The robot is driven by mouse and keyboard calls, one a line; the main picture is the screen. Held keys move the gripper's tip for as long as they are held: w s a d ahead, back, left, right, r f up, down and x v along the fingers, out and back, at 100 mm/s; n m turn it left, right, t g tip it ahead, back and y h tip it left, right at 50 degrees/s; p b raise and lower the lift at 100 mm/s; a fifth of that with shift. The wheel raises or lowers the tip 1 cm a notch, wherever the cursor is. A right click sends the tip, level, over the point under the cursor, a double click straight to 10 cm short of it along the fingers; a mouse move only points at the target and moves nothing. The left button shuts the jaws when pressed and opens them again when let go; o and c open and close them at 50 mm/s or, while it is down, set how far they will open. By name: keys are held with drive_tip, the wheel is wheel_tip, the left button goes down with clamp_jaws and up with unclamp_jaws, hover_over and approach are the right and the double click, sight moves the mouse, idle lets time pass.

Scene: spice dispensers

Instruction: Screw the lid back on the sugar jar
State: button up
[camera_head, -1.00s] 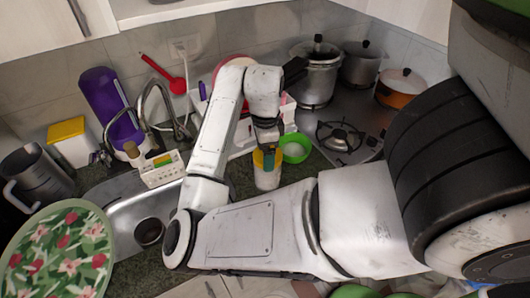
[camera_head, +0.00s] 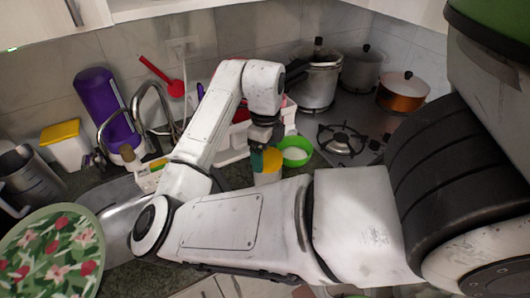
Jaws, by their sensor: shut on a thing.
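The sugar jar (camera_head: 267,180) is a pale jar standing on the counter near the middle of the view, with its lower part hidden behind my arm. A yellow lid (camera_head: 272,160) is at the top of the jar. My gripper (camera_head: 263,161) points down over the jar and is shut on the yellow lid. Whether the lid is seated level on the rim cannot be told, since the jaws cover part of it.
A white rack (camera_head: 236,143) is behind. The stove burner (camera_head: 340,140) and pots (camera_head: 316,85) are to the right. The sink (camera_head: 118,205) and faucet (camera_head: 150,95) are left.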

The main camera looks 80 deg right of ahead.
drive_tip(key=shift+f+m+b, duration=0.15)
drive_tip(key=shift+m+b, duration=0.65)
drive_tip(key=shift+m, duration=0.4)
drive_tip(key=shift+m+b, duration=0.3)
drive_tip(key=shift+m, duration=0.9)
drive_tip(key=o, duration=1)
